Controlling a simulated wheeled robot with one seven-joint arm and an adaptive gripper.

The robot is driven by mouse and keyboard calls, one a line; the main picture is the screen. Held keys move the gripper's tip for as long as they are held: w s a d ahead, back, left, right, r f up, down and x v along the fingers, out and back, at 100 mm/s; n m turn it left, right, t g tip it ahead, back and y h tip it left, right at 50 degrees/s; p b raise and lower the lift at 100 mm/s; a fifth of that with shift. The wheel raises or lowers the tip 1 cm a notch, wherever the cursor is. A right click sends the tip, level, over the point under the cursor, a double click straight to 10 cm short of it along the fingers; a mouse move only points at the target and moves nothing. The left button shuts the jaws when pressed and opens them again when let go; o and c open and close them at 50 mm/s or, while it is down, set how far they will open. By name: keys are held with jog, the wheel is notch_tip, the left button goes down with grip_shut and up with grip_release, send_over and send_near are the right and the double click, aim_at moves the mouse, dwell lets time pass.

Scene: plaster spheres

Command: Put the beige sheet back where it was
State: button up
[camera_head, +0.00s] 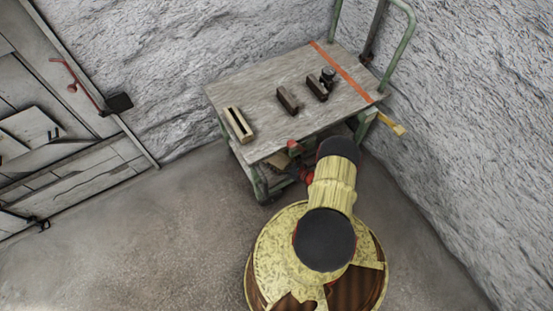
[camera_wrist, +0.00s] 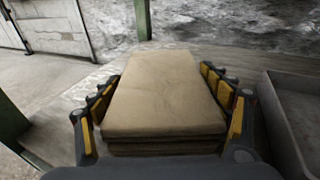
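The beige sheet (camera_wrist: 165,85) lies on top of a short stack in the wrist view, with the edges of similar beige layers (camera_wrist: 165,147) showing beneath it at the near end. My gripper (camera_wrist: 165,95) has its fingers spread wide, one on each side of the stack. The fingers run close along its long sides; I cannot tell for sure whether they touch it. The stack appears to rest on a grey, worn surface (camera_wrist: 255,57). In the head view my arm reaches down at the cart's near side, and the gripper's fingers are hidden there.
The cart (camera_head: 250,95) has a wooden top bearing a pale wooden block (camera_head: 238,124) and dark tools (camera_head: 287,99). In the wrist view a grey tray (camera_wrist: 295,120) stands close at right and a green post (camera_wrist: 143,18) behind. Open floor (camera_head: 130,240) lies left of my base.

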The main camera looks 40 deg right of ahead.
aim_at(286, 164)
jog(key=o, duration=0.4)
jog(key=shift+r, duration=0.1)
jog(key=p+v, duration=0.2)
jog(key=v, duration=1)
jog(key=shift+p, duration=0.35)
